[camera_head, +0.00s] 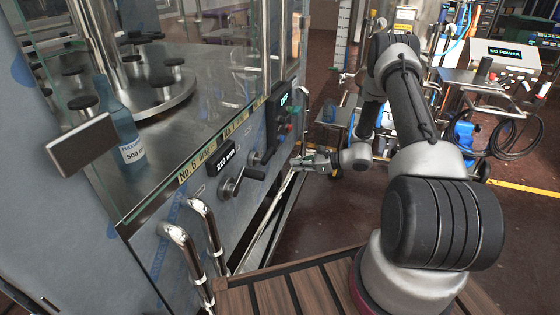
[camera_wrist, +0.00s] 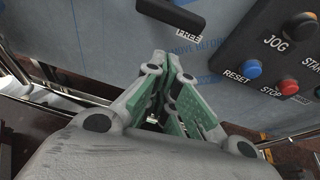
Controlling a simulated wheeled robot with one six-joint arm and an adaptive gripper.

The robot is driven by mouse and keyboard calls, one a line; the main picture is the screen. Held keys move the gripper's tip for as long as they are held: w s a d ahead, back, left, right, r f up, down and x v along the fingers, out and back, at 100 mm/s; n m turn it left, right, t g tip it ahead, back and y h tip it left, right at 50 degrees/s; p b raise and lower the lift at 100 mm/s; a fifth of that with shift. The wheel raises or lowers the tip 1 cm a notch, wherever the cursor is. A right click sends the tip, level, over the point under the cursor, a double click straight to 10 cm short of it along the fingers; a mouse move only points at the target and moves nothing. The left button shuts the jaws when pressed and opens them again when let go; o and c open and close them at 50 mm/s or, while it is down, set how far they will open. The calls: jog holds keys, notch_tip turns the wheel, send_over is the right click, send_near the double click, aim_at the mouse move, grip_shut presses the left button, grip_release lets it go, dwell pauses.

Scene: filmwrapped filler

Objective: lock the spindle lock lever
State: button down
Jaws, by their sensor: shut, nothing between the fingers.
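The spindle lock lever seems to be the dark bar (camera_wrist: 172,11) at the top edge of the wrist view, just above a label reading FREE; only part of it shows. In the head view a dark lever (camera_head: 262,157) sits on the machine's front panel, below the display. My gripper (camera_head: 299,161) is in front of the panel, to the right of that lever. In the wrist view its green-padded fingers (camera_wrist: 170,57) meet at the tips, shut and empty, below the FREE label. I see no contact with the lever.
A hand crank (camera_head: 236,183) sticks out below the 320 mm display (camera_head: 226,156). Blue (camera_wrist: 255,68), red (camera_wrist: 289,87) and orange (camera_wrist: 303,25) buttons lie right of my fingers. Chrome rails (camera_head: 210,228) stand at the lower left. Open floor (camera_head: 325,215) lies right of the machine.

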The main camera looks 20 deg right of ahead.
aim_at(268, 156)
jog(key=shift+w+d+f+m+t, duration=0.2)
jog(key=shift+d+f+m, duration=0.05)
jog(key=shift+f, duration=0.4)
jog(key=shift+w+d+f+m+t, duration=0.15)
jog(key=shift+d+f+m+t, duration=0.1)
jog(key=shift+f, duration=0.35)
jog(key=shift+a, duration=0.1)
jog(key=w+a, duration=0.5)
jog(key=a, duration=0.2)
jog(key=shift+w+a+r, duration=0.25)
jog(key=shift+a+r, duration=0.05)
jog(key=shift+r, duration=0.1)
